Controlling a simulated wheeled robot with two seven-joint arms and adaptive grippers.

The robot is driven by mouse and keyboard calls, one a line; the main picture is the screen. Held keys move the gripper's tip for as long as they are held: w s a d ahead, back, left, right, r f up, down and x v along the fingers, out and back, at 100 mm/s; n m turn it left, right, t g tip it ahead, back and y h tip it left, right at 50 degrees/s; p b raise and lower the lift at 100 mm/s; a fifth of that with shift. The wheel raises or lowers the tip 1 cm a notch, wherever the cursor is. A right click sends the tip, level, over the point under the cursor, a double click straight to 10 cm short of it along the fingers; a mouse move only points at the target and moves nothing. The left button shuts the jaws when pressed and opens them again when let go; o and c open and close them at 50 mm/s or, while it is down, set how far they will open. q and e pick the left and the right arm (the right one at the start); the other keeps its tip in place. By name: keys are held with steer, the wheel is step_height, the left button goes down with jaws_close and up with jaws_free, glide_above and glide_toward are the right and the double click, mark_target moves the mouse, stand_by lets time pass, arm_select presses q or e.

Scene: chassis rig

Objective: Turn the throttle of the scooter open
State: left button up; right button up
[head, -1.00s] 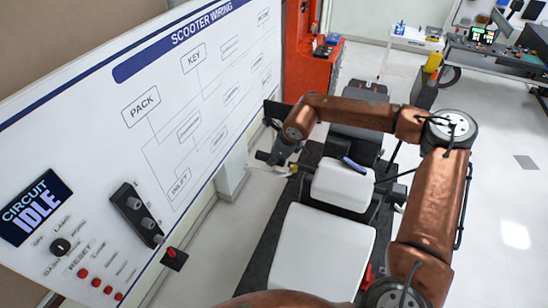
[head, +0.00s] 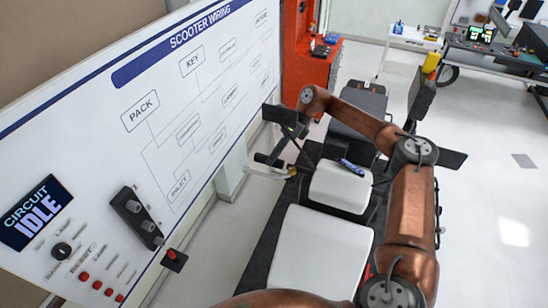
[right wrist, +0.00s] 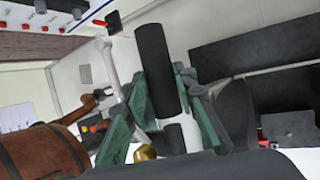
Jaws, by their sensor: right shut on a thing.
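The scooter shows in the head view with a white seat (head: 325,250), a white front part and a black handlebar grip, the throttle (head: 264,158), at its left end beside the wiring board. My right gripper (head: 284,147) is at this grip, its arm reaching over from the right. In the right wrist view the black throttle grip (right wrist: 160,70) runs between the green-padded fingers (right wrist: 164,98), which are shut on it. How far the grip is turned cannot be told. My left gripper is not in view.
The white wiring board (head: 110,150) stands close on the left, with a display (head: 36,212) reading "CIRCUIT IDLE", knobs and red buttons. A red cabinet (head: 310,65) stands behind. A dark bench (head: 500,55) is at the back right. The floor at right is clear.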

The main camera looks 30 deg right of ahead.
steer(key=shift+w+f+m+g+y+b, duration=0.1)
steer(key=shift+f+m+g+y+b, duration=0.2)
steer(key=shift+f+g+y+b, duration=0.55)
steer(key=shift+r+g+y+b, duration=0.35)
steer(key=shift+y+b, duration=0.1)
steer(key=shift+y, duration=0.2)
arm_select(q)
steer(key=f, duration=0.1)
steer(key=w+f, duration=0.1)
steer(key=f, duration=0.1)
arm_select(e)
steer(key=shift+w+r, duration=0.1)
steer(key=shift+r, duration=0.05)
steer(key=shift+w+d+r, duration=0.1)
steer(key=shift+r, duration=0.1)
steer(key=o, duration=1.2)
steer(key=shift+w+f, duration=0.1)
steer(key=shift+f, duration=0.05)
steer(key=shift+c, duration=0.2)
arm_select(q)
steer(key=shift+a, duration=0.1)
arm_select(e)
steer(key=shift+d, duration=0.1)
